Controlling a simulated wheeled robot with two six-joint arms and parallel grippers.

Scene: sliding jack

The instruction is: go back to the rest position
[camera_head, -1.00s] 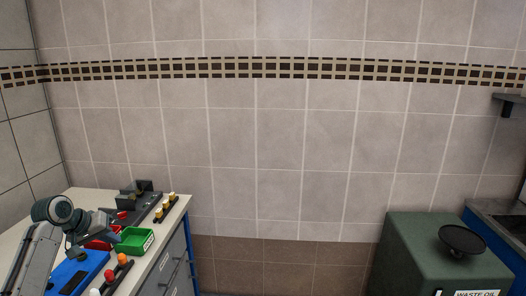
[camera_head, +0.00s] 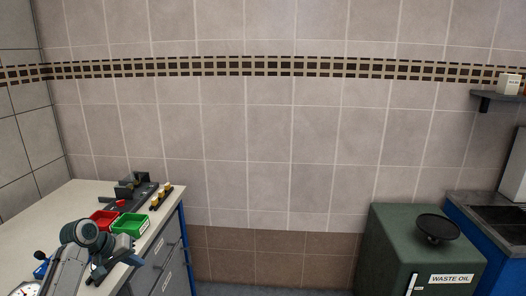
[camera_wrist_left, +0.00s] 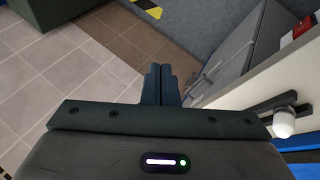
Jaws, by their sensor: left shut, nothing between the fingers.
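My left gripper (camera_head: 136,261) is low on the left in the head view, beside the front edge of the workbench (camera_head: 40,215). In the left wrist view its two dark fingers (camera_wrist_left: 162,85) are together with nothing between them. They point past the bench edge, towards the floor and the grey drawers. My left arm comes in from the lower left and hides part of the bench top. My right gripper is not in view.
Near my gripper are a green bin (camera_head: 130,224), a red bin (camera_head: 103,217) and a dark rack (camera_wrist_left: 271,105) with a white knob (camera_wrist_left: 283,123). A green waste oil cabinet (camera_head: 387,245) stands right. Floor (camera_wrist_left: 70,85) between them looks clear.

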